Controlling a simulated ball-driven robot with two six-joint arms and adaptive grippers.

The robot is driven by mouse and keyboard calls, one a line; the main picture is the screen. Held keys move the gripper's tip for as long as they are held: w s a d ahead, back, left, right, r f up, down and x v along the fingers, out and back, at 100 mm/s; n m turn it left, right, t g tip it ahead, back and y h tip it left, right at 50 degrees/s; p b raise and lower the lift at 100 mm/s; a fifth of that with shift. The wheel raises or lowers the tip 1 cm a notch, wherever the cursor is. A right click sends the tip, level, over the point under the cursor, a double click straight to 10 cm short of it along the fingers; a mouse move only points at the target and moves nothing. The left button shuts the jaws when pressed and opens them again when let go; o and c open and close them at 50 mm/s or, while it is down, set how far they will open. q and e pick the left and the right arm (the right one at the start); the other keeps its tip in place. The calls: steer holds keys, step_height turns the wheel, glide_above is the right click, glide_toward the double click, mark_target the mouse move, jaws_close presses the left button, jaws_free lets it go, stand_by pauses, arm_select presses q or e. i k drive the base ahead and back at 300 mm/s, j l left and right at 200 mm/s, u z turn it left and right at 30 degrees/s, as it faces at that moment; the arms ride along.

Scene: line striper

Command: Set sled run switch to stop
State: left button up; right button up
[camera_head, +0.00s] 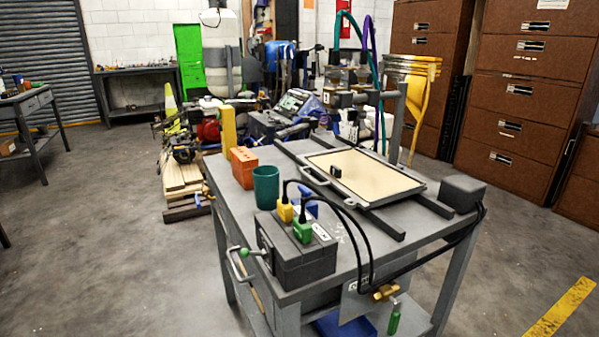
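A grey workbench (346,248) stands in the middle of the camera_head view. On it is a dark grey box (290,262) with a yellow plug (285,212) and a green plug (302,230) on top. A metal handle with a green knob (244,252) sticks out at the bench's left front. A flat framed tray (375,178) lies across two dark rails, with a small black block (335,171) on it. I cannot tell which part is the sled run switch; no stop marking is readable. Neither gripper is in view.
A teal cup (265,186) and an orange brick-like block (243,167) stand on the bench's left side. Black cables loop over the front edge. Clutter and machines stand behind, brown drawer cabinets (533,85) at right. Open floor lies left and right.

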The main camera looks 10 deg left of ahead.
mark_target(245, 253)
steer(key=j, duration=0.8)
steer(key=i+j, duration=0.15)
steer(key=j, duration=0.2)
steer(key=i+j+z, duration=0.1)
steer(key=j, duration=0.2)
steer(key=i+j, duration=0.2)
steer(key=j, duration=0.15)
steer(key=i+j, duration=0.1)
steer(key=j, duration=0.25)
steer(key=i+j+z, duration=0.1)
steer(key=j, duration=0.25)
steer(key=i+j, duration=0.15)
steer(key=j, duration=0.2)
steer(key=i+j, duration=0.1)
steer(key=i, duration=0.35)
steer(key=i+j+z, duration=0.1)
steer(key=i, duration=0.35)
steer(key=i+j, duration=0.15)
steer(key=i, duration=0.3)
steer(key=k+l+z, duration=0.15)
steer(key=z, duration=0.15)
steer(key=k+l+z, duration=0.15)
steer(key=z, duration=0.15)
steer(key=l+z, duration=0.1)
steer(key=z, duration=1.85)
